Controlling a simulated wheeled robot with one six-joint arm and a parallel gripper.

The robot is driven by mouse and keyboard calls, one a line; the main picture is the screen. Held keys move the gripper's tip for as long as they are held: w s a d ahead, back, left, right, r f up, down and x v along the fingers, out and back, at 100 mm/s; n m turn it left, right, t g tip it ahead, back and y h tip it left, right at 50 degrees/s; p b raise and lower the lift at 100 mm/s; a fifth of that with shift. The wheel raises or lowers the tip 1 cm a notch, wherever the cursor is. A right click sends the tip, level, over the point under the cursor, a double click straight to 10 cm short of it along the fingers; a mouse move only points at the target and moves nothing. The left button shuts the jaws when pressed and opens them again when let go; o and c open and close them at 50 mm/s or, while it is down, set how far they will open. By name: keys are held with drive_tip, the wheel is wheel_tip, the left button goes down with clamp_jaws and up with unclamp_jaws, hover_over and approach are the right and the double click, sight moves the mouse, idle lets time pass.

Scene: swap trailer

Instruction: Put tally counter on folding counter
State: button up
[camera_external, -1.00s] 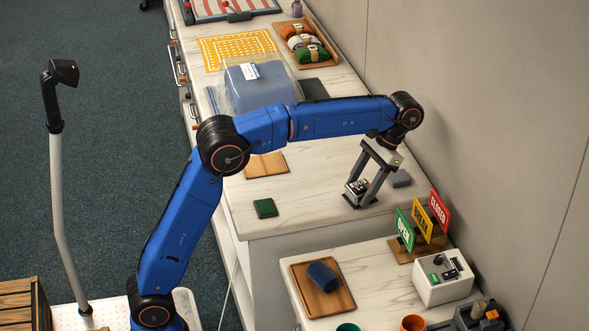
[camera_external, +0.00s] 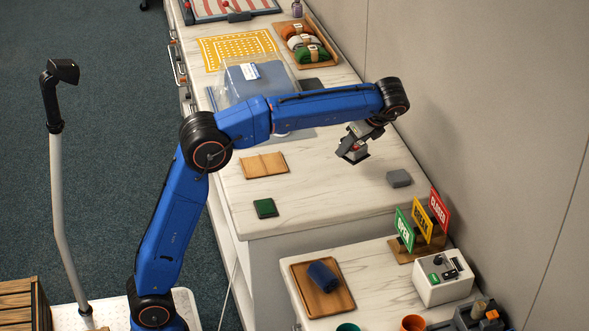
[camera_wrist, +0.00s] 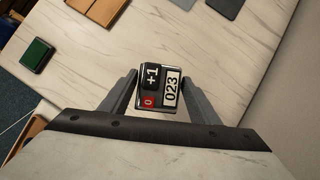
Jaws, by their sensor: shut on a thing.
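The tally counter (camera_wrist: 159,87) is a small dark and silver box with a "+1" button, a red "0" key and a "023" display. It sits between the two fingers of my gripper (camera_wrist: 160,100) in the wrist view. My gripper (camera_external: 354,152) is shut on it and holds it above the white marble-look counter (camera_external: 330,205) in the external view. There the tally counter is partly hidden by the fingers. A lower marble-look surface (camera_external: 375,285) stands in front. I cannot tell for certain which surface is the folding counter.
The lower surface holds a tray (camera_external: 335,298) with a blue cloth, several signs and a white control box (camera_external: 440,288). A wall borders the right.

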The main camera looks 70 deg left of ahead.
sight(356, 144)
drive_tip(key=a+r+m+t, duration=0.2)
drive_tip(key=a+r+m, duration=0.1)
drive_tip(key=a+m, duration=0.2)
drive_tip(key=shift+w+t+y, duration=0.2)
drive_tip(key=shift+t+y, duration=0.1)
drive_tip(key=shift+a, duration=0.1)
drive_tip(key=shift+f, duration=4.95)
drive_tip(key=o, duration=1.4)
drive_tip(key=shift+f, duration=0.1)
drive_tip(key=v, duration=1.1)
drive_tip(key=shift+r, duration=0.4)
drive_tip(key=shift+d+r, duration=0.15)
drive_tip(key=shift+d, duration=0.1)
